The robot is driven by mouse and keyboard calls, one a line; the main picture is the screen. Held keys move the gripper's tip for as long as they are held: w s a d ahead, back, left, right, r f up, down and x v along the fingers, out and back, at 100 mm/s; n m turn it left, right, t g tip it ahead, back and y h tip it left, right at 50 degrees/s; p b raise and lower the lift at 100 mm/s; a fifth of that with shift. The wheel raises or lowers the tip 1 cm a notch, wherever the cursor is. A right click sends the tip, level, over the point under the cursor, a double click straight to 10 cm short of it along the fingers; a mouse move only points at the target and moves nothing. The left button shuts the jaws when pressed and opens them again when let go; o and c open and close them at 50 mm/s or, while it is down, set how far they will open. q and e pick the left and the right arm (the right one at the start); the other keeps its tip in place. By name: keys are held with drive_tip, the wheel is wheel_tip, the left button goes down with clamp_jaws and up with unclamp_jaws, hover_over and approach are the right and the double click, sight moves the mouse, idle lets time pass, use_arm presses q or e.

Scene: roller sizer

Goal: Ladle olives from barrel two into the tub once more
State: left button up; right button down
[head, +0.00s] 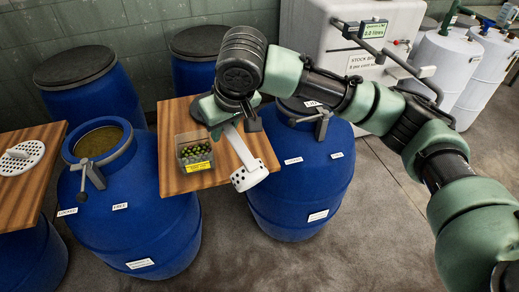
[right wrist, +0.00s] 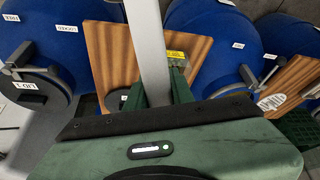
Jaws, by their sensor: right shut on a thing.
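My right gripper (head: 226,116) is shut on the pale handle of the ladle (head: 249,177), above the wooden board. The ladle's white perforated cup hangs at the board's right edge, beside the right blue barrel; its inside is hidden. The handle crosses the right wrist view (right wrist: 149,50) between the green fingers (right wrist: 160,90). The clear tub (head: 195,152), with a yellow label and green and dark olives inside, stands on the board left of the ladle. The open blue barrel (head: 115,225) at left holds murky olive-brown liquid. I cannot read which barrel is two. My left gripper is not in view.
The right blue barrel (head: 300,185) has its lid on, with a clamp at the rim. A perforated white disc (head: 20,157) lies on the left board (head: 30,195). More lidded barrels (head: 95,85) stand behind. A white machine (head: 350,45) is at the back.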

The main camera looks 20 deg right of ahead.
drive_tip(key=w+a+r+n+t+y+p, duration=0.1)
drive_tip(key=w+a+r+t+y+p, duration=0.2)
drive_tip(key=w, duration=0.4)
drive_tip(key=w+a+r+n+p, duration=0.1)
drive_tip(key=w+a+r+p, duration=0.25)
drive_tip(key=w, duration=0.35)
wheel_tip(320, 180, down, 7)
drive_tip(key=w+t+y+b, duration=0.2)
drive_tip(key=t+y+b, duration=0.1)
drive_tip(key=t, duration=0.5)
drive_tip(key=shift+w+f+y+b, duration=0.2)
drive_tip(key=shift+w+y+b, duration=0.15)
drive_tip(key=shift+y, duration=0.15)
drive_tip(key=shift+a, duration=0.1)
